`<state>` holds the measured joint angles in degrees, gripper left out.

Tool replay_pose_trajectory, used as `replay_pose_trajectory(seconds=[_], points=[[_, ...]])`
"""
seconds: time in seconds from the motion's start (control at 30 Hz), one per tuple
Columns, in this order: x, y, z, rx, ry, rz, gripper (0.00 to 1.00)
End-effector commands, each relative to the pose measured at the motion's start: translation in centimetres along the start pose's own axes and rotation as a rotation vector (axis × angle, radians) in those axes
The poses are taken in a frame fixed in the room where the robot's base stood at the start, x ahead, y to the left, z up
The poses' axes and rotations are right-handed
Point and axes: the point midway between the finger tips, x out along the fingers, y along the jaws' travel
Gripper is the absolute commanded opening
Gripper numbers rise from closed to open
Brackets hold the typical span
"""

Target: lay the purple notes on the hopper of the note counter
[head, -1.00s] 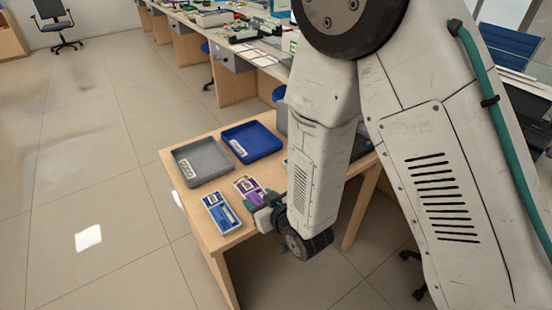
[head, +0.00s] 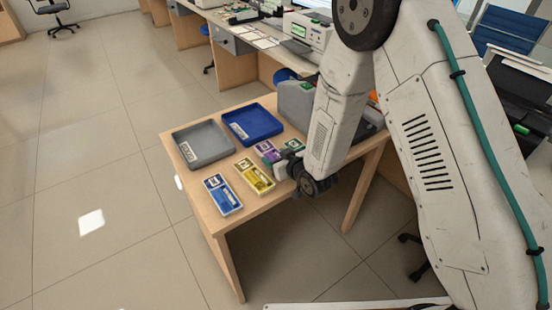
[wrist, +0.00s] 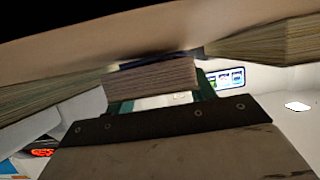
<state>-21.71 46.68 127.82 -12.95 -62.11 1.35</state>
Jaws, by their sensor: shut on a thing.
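The purple notes (head: 264,148) are a banded bundle at the tip of my gripper (head: 281,153) in the head view. My gripper is shut on them and holds them near the grey note counter (head: 294,104). The note counter stands at the back right of the small wooden table, partly hidden behind my arm. I cannot make out its hopper in the head view. In the wrist view a bundle's edge (wrist: 150,79) shows between the green finger pads, and large note edges fill the top. How high the bundle is held is hard to tell.
Yellow notes (head: 254,176) and blue notes (head: 222,195) lie at the front of the table. An empty grey tray (head: 203,146) and an empty blue tray (head: 249,125) are behind them. A long desk (head: 265,65) with equipment stands beyond.

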Motion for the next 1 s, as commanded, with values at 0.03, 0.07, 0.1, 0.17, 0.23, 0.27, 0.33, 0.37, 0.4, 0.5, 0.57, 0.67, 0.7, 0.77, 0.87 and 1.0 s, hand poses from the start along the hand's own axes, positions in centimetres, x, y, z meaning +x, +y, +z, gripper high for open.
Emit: replay_pose_trajectory(seconds=[0.03, 0.07, 0.1, 0.17, 0.23, 0.27, 0.33, 0.37, 0.4, 0.5, 0.57, 0.67, 0.7, 0.77, 0.87, 1.0], points=[[0.2, 0.0, 0.5, 0.000, -0.001, 0.000, 0.26], [0.2, 0.0, 0.5, 0.000, 0.000, 0.000, 0.26], [0.2, 0.0, 0.5, 0.000, 0.001, 0.000, 0.26], [0.2, 0.0, 0.4, 0.000, 0.002, 0.001, 0.26], [0.2, 0.0, 0.4, 0.000, 0.002, 0.001, 0.26], [0.2, 0.0, 0.4, 0.000, 0.002, 0.001, 0.26], [0.2, 0.0, 0.6, 0.000, 0.001, 0.000, 0.26], [0.3, 0.0, 0.7, 0.000, 0.001, 0.000, 0.26], [0.3, 0.0, 0.8, 0.000, 0.001, 0.000, 0.26], [0.3, 0.0, 0.7, 0.000, 0.001, 0.000, 0.76], [0.3, 0.0, 0.7, 0.000, 0.001, 0.000, 0.76], [0.3, 0.0, 0.7, 0.000, 0.001, 0.000, 0.76], [0.3, 0.0, 0.7, 0.000, 0.001, 0.000, 0.76], [0.3, 0.0, 0.7, 0.000, 0.001, 0.001, 0.76], [-0.1, 0.0, 0.4, 0.001, 0.001, 0.001, 0.76], [-2.2, 0.1, 0.4, 0.002, 0.000, 0.002, 0.76]])
